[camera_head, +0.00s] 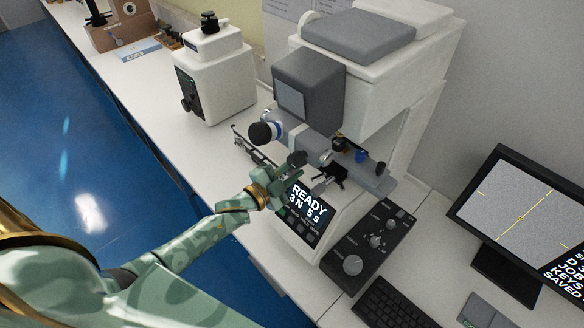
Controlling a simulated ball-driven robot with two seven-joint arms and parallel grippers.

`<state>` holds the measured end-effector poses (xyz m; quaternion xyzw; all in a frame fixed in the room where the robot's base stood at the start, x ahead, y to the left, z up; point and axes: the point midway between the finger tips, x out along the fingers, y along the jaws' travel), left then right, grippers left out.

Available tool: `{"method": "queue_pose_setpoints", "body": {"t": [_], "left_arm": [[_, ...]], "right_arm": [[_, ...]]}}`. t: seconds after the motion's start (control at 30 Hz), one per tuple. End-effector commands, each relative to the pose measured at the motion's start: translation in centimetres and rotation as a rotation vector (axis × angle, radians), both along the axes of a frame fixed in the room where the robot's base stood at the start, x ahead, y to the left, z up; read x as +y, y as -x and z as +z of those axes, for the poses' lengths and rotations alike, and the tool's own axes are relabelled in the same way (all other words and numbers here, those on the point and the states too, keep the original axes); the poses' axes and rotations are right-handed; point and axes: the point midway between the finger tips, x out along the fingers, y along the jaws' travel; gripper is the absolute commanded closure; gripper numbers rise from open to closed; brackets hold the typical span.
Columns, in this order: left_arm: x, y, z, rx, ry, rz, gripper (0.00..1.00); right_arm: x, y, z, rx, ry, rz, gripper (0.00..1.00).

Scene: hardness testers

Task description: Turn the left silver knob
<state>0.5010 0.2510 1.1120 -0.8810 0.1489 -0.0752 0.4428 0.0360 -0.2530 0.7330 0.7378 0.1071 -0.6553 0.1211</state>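A black control panel (341,278) lies on the bench in front of the white hardness tester (386,88). It carries a large silver knob (352,265) at its near left end and a smaller silver knob (376,241) farther along. My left gripper (279,160) is up at the front of the tester, beside the tilted READY screen (309,204). It is left of and above the panel, apart from both knobs. Its fingers overlap dark tester parts, so their opening is unclear. My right gripper is not in view.
A black eyepiece (264,134) and the dark objective parts (329,172) are close to my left gripper. A keyboard (393,305) and a monitor (527,220) stand right of the panel. A smaller white tester (214,78) stands farther back. Blue floor (75,130) lies left of the bench.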

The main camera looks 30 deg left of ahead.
Motion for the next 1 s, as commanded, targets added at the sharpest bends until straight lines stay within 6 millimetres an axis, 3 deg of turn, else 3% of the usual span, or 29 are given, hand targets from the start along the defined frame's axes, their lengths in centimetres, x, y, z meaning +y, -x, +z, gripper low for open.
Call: {"method": "queue_pose_setpoints", "body": {"t": [0.77, 0.8, 0.87, 1.0], "left_arm": [[0.07, 0.07, -0.19, 0.039, 0.100, 0.001, 1.00], [0.07, 0.07, -0.19, 0.039, 0.100, 0.001, 0.72], [0.06, 0.07, -0.19, 0.039, 0.100, 0.001, 0.56], [0.04, 0.05, -0.13, 0.038, 0.100, 0.000, 0.56]], "right_arm": [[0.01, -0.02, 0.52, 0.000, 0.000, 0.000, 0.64], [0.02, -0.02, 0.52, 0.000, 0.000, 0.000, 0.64], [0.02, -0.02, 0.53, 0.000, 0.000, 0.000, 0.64], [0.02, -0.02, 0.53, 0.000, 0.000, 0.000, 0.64]]}}
